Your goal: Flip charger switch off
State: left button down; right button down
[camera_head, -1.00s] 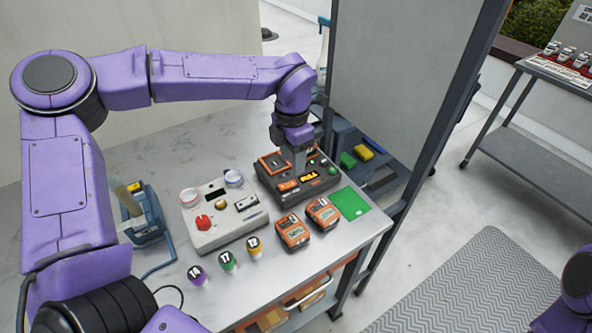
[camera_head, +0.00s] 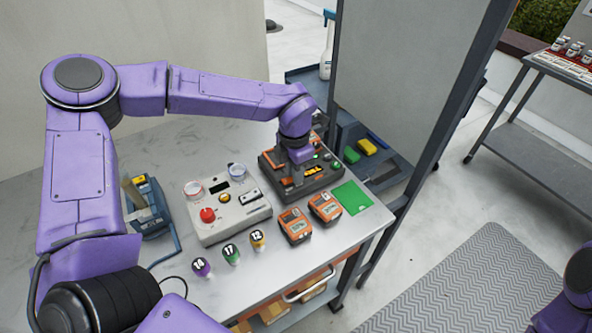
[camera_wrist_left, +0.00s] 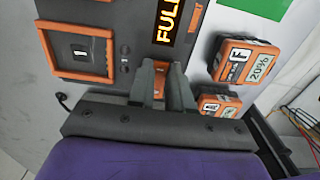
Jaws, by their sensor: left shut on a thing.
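The charger (camera_head: 325,181) is a dark grey box with orange parts on the metal table, and its lit display is partly hidden by my left wrist. In the left wrist view the display (camera_wrist_left: 168,20) reads FULL, beside an orange-framed slot marked 1 (camera_wrist_left: 80,55). My left gripper (camera_wrist_left: 160,80) is down at the charger's face, below the display. It is shut on a small orange piece between its fingers, which looks like the charger switch (camera_wrist_left: 159,84). The switch's position is mostly hidden by the fingers. My right gripper is not in view.
Two orange battery packs (camera_head: 294,226) (camera_head: 325,207) lie in front of the charger, near a green mat (camera_head: 352,197). A light grey box (camera_head: 232,221) with a red button stands to the left. A grey panel (camera_head: 400,75) stands behind.

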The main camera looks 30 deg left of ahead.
pick_arm(q)
jog(key=shift+s+a+t+h+b, duration=0.2)
jog(key=shift+t+h+b, duration=0.35)
jog(key=shift+t, duration=0.25)
jog(key=shift+s+r+t+h+b, duration=0.2)
jog(key=shift+t+h+b, duration=0.25)
jog(key=shift+t, duration=0.25)
jog(key=c, duration=1)
grip_release()
jog(key=shift+c, duration=0.2)
jog(key=v, duration=1)
jog(key=shift+r, duration=0.2)
